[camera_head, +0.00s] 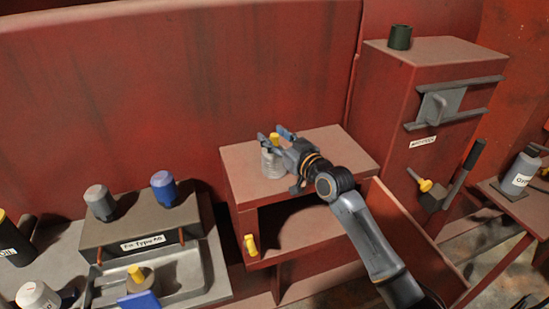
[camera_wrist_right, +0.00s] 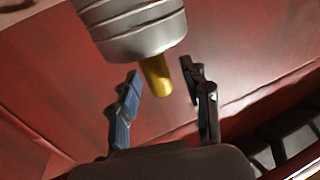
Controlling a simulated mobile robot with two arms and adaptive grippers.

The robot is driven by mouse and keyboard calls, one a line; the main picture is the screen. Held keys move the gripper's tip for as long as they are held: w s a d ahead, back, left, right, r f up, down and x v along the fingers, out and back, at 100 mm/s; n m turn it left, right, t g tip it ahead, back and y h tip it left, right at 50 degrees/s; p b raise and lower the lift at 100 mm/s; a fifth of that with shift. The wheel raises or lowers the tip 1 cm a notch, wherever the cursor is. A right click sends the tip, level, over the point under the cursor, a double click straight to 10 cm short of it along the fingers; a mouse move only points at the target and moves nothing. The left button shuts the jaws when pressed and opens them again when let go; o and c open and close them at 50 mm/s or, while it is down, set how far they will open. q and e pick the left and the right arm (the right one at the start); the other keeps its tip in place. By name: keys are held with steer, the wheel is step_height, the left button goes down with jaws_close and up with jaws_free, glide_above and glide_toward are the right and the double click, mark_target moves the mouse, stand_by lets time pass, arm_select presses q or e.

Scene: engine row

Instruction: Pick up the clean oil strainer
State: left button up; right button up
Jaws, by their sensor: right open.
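A grey ribbed strainer (camera_head: 271,166) with a yellow handle stands upright on a small red shelf table (camera_head: 325,148) in the head view. The strainer also fills the top of the right wrist view (camera_wrist_right: 135,28), with its yellow handle (camera_wrist_right: 156,77) pointing between my fingers. My right gripper (camera_head: 276,136) is open around the handle, and a gap shows on both sides of it in the wrist view (camera_wrist_right: 162,72). My fingers hide part of the strainer's top in the head view. My left gripper is not in view.
Another yellow-handled part (camera_head: 137,276) sits in a metal tray (camera_head: 190,287) at the lower left. A grey box (camera_head: 140,231) with grey and blue caps stands behind it. A red cabinet (camera_head: 440,62) rises to the right of the table. A red wall stands close behind.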

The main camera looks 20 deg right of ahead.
jaws_close()
stand_by(0.6)
